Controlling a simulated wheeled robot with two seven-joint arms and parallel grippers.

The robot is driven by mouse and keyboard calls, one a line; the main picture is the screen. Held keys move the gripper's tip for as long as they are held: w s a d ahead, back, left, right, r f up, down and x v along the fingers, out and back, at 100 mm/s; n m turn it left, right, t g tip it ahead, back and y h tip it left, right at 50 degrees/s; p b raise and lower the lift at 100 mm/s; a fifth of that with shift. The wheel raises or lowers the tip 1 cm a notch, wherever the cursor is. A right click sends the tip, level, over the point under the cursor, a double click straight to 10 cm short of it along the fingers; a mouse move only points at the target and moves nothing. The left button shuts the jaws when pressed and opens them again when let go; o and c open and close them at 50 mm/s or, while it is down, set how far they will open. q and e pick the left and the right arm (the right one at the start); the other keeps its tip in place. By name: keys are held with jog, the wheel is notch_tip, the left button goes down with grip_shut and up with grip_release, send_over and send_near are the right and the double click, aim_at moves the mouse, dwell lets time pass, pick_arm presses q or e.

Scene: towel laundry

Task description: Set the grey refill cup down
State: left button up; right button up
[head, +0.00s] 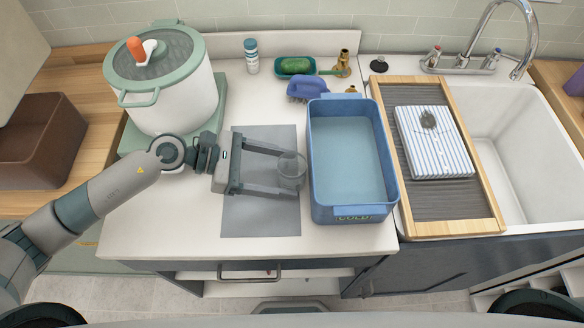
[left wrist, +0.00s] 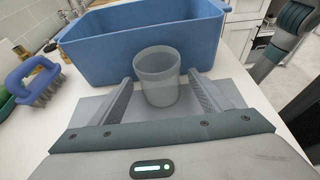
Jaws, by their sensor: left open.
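The grey refill cup (head: 291,171) is translucent and stands upright on the grey mat (head: 262,218), near its right edge beside the blue tub. My left gripper (head: 289,174) is open, with its two fingers on either side of the cup. In the left wrist view the cup (left wrist: 157,78) sits between the fingertips, with a visible gap to the left finger; contact on the right side is hard to tell. My right gripper is not in view.
The blue tub (head: 316,190) of water, labelled COLD, stands just right of the cup. A white pot (head: 190,100) is at the back left. A purple brush (head: 305,88) and a green dish (head: 285,72) lie behind. A folded striped towel (head: 435,150) lies by the sink.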

pick_arm(q)
jog(key=shift+d+f, duration=0.15)
jog(key=shift+d, duration=0.1)
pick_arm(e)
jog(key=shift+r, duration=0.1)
pick_arm(q)
jog(key=c, duration=1.2)
jog(key=shift+c, duration=0.2)
